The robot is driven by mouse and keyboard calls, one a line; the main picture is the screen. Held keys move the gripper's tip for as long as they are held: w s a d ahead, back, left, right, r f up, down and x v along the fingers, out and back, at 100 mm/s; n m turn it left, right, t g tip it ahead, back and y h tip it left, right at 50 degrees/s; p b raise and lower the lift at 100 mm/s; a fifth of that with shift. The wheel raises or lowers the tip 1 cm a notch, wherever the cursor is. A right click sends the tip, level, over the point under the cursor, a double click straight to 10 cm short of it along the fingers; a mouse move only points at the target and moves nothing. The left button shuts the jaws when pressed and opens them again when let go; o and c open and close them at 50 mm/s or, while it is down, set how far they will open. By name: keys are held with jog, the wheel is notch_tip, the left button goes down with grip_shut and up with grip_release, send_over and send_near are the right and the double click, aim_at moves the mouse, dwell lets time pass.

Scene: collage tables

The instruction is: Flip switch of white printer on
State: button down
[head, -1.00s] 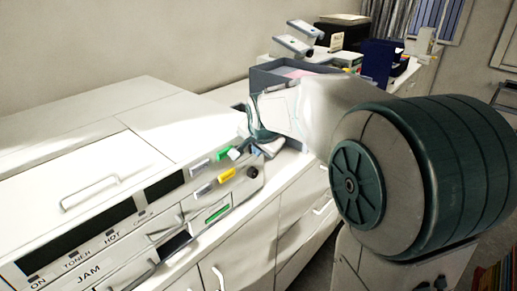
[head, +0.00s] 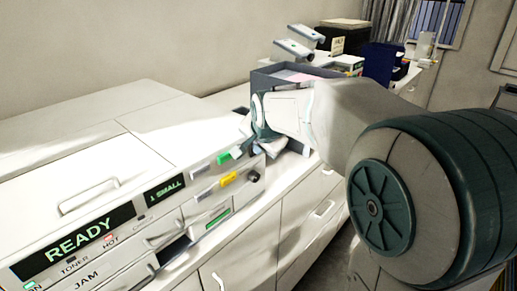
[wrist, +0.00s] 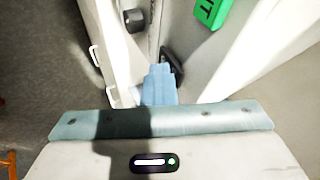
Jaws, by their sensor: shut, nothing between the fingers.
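The white printer (head: 150,140) fills the left of the head view. Its front display (head: 80,240) is lit and reads READY, and a smaller display (head: 165,188) reads 1 SMALL. My gripper (head: 265,148) is at the printer's right end. In the wrist view, my gripper's pale blue fingers (wrist: 160,86) are together and empty. Their tips are close beside a dark switch (wrist: 172,62) on the printer's side; I cannot tell if they touch it. The switch is not clearly visible in the head view.
A black knob (head: 254,175) and a green button (head: 224,157) are on the printer's front, near my gripper. A dark grey tray (head: 265,80) stands behind my gripper. White cabinets with handles (head: 325,208) run below the counter.

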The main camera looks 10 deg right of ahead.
jog(key=s+d+r+b, duration=0.3)
jog(key=s+r, duration=0.4)
jog(key=s, duration=0.3)
jog(key=shift+d, duration=0.2)
jog(key=shift+f, duration=0.1)
jog(key=s+f+n+g, duration=0.4)
jog(key=s+f+n, duration=0.5)
jog(key=s+f, duration=0.8)
jog(key=shift+s+d+f, duration=0.25)
jog(key=shift+s+f, duration=0.15)
jog(key=shift+s, duration=0.55)
jog(key=c, duration=2.1)
grip_release()
jog(key=shift+c, duration=0.2)
